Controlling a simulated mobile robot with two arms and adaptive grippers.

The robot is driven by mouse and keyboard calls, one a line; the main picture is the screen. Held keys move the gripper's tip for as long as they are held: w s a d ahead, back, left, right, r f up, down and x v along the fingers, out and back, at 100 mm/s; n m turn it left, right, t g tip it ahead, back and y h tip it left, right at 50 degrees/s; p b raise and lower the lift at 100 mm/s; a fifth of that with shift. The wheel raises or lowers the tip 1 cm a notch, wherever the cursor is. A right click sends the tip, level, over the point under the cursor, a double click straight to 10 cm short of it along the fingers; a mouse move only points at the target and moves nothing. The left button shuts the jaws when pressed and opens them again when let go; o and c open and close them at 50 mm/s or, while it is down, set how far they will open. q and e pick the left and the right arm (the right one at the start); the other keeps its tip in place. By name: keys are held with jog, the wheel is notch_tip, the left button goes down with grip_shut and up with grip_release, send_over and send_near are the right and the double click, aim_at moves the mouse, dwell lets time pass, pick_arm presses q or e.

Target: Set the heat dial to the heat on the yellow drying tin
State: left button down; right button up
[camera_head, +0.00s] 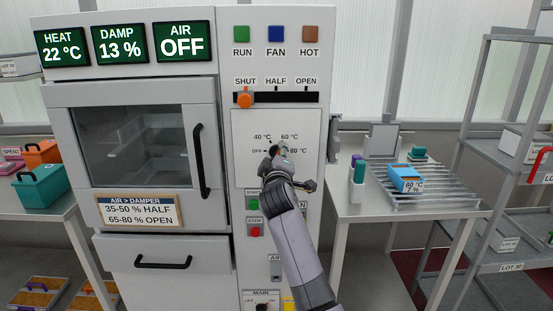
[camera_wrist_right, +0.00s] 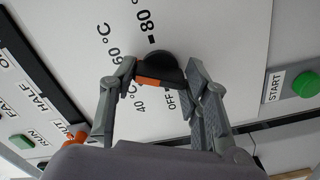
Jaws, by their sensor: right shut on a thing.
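The heat dial is a black knob (camera_wrist_right: 160,64) with an orange mark, on the white panel (camera_head: 247,174) among the marks OFF, 40 °C, 60 °C and 80 °C. My right gripper (camera_head: 281,151) is in front of the dial and hides most of it in the head view. In the right wrist view my right gripper (camera_wrist_right: 162,76) is shut on the knob, one finger on each side. The orange mark lies on the side toward 40 °C and OFF; its exact setting is unclear. I cannot make out a yellow drying tin. My left gripper is not in view.
The heat display (camera_head: 62,47) reads 22 °C. The orange damper slider (camera_head: 245,99) is at SHUT. Green start (camera_head: 253,204) and red stop (camera_head: 255,230) buttons are below. A blue tin (camera_head: 405,178) labelled 80 °C sits on the right rack. Teal (camera_head: 40,186) and orange (camera_head: 41,153) tins stand left.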

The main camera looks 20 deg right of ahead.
jog(key=shift+f, duration=0.15)
dwell(0.3)
jog(key=o, duration=1.2)
jog(key=shift+c, duration=0.2)
jog(key=shift+s, duration=0.1)
jog(key=v, duration=1.2)
